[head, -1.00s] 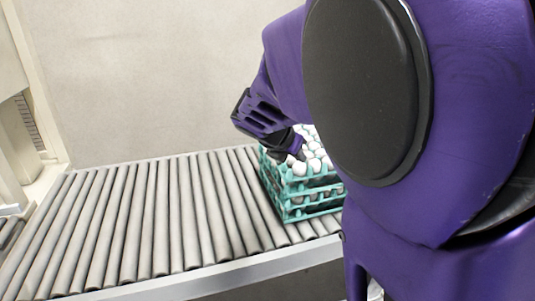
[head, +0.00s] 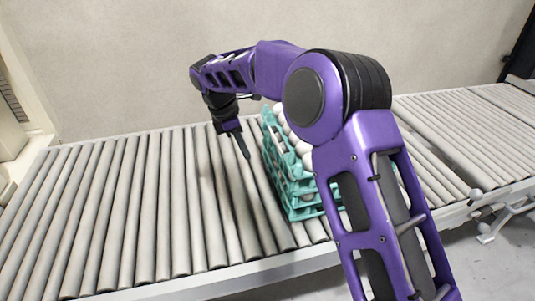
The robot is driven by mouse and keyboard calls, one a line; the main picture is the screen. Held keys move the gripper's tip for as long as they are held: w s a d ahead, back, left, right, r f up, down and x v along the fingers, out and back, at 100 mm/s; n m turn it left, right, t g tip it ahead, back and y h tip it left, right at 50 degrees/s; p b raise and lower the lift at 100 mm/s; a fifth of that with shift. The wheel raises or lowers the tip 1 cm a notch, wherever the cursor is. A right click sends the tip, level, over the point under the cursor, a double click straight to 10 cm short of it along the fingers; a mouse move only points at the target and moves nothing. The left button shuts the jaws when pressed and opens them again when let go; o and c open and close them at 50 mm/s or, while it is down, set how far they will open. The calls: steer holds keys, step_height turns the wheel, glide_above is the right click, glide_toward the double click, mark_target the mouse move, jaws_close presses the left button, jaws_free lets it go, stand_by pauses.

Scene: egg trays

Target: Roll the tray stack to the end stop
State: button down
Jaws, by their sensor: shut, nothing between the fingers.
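The tray stack (head: 290,205) is a set of teal egg trays with white eggs, standing upright on the roller conveyor (head: 165,205). My arm hides much of its right side. My gripper (head: 245,150) is shut and empty, pointing down just left of the stack's far left corner. It looks close to the stack, but I cannot tell whether it touches. I cannot make out the end stop for certain.
The rollers left of the stack are bare, and so are those at the far right (head: 465,130). A metal side rail (head: 215,281) runs along the near edge. A pale machine frame (head: 22,120) stands at the left end, and a plain wall (head: 130,65) is behind.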

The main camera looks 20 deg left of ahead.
steer(key=w+d+f, duration=0.1)
steer(key=f, duration=0.2)
steer(key=w+d+f+b, duration=0.1)
steer(key=d+f, duration=0.1)
steer(key=w+d+f, duration=0.1)
steer(key=d+f, duration=0.1)
steer(key=f, duration=0.1)
steer(key=shift+f, duration=0.35)
steer(key=shift+w+d, duration=0.2)
steer(key=shift+d, duration=0.15)
